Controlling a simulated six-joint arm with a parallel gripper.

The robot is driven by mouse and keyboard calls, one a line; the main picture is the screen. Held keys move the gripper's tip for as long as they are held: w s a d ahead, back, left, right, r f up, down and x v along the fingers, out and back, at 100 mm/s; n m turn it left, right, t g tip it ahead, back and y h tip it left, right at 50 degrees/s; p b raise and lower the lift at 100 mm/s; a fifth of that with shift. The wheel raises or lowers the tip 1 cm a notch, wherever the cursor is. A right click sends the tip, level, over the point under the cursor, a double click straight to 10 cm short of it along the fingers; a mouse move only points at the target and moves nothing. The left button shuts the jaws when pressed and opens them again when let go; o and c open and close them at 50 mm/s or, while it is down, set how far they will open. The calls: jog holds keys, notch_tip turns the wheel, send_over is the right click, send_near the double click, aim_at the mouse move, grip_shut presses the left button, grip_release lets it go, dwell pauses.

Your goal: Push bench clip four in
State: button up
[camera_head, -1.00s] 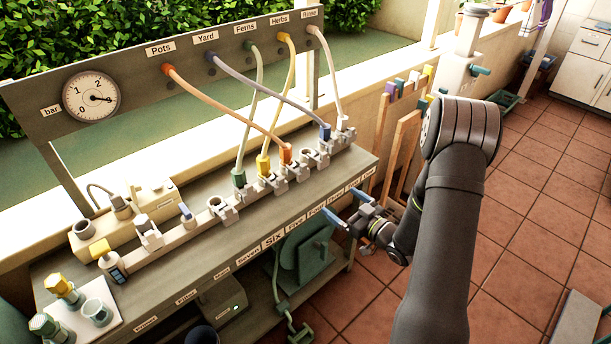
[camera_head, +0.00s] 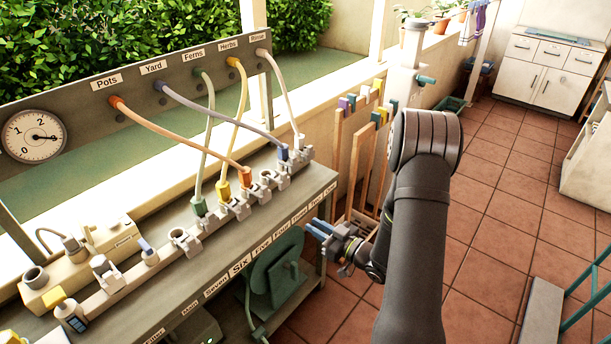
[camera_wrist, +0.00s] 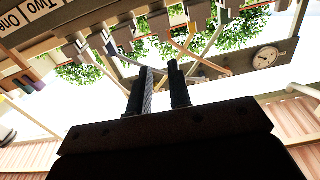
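Bench clip four is the grey clip (camera_head: 259,191) behind the "Four" label (camera_head: 281,236) on the bench edge. The orange hose end (camera_head: 246,176) stands in the socket beside it. Whether the clip is pushed in or out is too small to tell. My gripper (camera_head: 312,227) is in front of the bench, off its front edge near the "Three" and "Four" labels, apart from the clip. Its blue fingers hold nothing. In the wrist view, the two dark fingers (camera_wrist: 162,72) stand apart with a narrow gap, and the row of clips lies beyond at the top.
Neighbouring sockets hold green (camera_head: 199,207), yellow (camera_head: 223,191), blue (camera_head: 284,152) and white (camera_head: 299,141) hoses. The orange and blue hoses slant from the panel (camera_head: 60,95) over the bench. A dark green reel (camera_head: 278,270) sits below the bench edge.

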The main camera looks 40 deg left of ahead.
aim_at(266, 190)
jog(key=shift+a+r+m, duration=0.1)
jog(key=shift+m, duration=0.3)
grip_shut()
jog(key=a+m, duration=0.1)
jog(key=m, duration=0.4)
jog(key=a+r+m, duration=0.1)
jog(key=m, duration=0.5)
jog(key=r+m, duration=0.1)
jog(key=m, duration=0.4)
jog(key=shift+a+r+m, duration=0.25)
jog(key=shift+a+m, duration=0.15)
jog(key=shift+a, duration=0.15)
jog(key=a, duration=1.3)
jog(key=shift+a, duration=0.4)
